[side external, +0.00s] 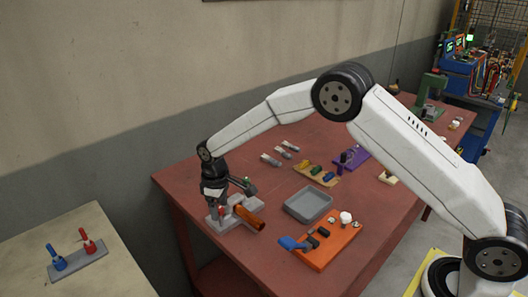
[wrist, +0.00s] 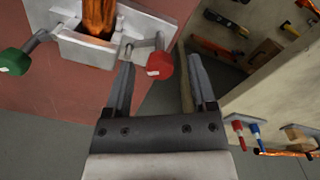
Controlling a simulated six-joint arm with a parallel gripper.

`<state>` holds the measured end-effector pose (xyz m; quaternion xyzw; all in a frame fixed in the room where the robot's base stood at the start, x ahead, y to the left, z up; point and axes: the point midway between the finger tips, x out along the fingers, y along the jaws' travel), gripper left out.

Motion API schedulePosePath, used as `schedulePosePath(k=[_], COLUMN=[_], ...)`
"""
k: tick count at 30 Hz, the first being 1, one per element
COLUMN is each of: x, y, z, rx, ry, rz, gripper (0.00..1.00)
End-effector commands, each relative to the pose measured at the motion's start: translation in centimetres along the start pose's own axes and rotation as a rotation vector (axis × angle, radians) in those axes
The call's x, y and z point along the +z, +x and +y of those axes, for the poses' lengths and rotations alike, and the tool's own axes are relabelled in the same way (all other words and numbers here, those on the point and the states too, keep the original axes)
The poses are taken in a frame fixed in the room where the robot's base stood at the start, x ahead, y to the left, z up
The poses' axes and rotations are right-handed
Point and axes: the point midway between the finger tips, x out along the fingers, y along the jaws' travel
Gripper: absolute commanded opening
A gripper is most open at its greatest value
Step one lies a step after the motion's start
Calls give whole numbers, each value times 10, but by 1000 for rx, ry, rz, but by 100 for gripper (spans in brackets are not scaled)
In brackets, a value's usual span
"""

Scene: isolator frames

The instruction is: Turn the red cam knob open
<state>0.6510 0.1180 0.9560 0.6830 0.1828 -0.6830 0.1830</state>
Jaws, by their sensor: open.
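The red cam knob (wrist: 159,65) sits on a short grey lever at the right side of a grey clamp block (wrist: 88,46). My gripper (wrist: 160,72) is open, and in the wrist view the knob appears between its fingertips, closer to the left one. I cannot tell whether a finger touches it. A green knob (wrist: 14,62) on a similar lever is at the block's left side. A copper-coloured bar (wrist: 98,18) lies in the block. In the side view the block (side external: 216,222) is at the table's near left corner, with my wrist right above it, hiding part of it.
A grey tray (side external: 290,212) lies right of the block on the red table (side external: 262,262). An orange board (side external: 322,262) with blue parts is in front of the tray. A separate pale table (side external: 95,278) on the left holds a blue and a red lever.

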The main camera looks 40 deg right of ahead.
Motion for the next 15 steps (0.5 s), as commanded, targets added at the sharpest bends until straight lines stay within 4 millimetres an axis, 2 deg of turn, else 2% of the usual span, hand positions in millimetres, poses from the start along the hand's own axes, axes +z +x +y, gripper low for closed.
schedulePosePath(k=[6, 8, 13, 15], x=[0, 0, 0, 0], y=[0, 0, 0, 0], z=[0, 0, 0, 0], rx=[0, 0, 0, 0], ry=[0, 0, 0, 0], rz=[0, 0, 0, 0], gripper=[73, 57, 3, 0])
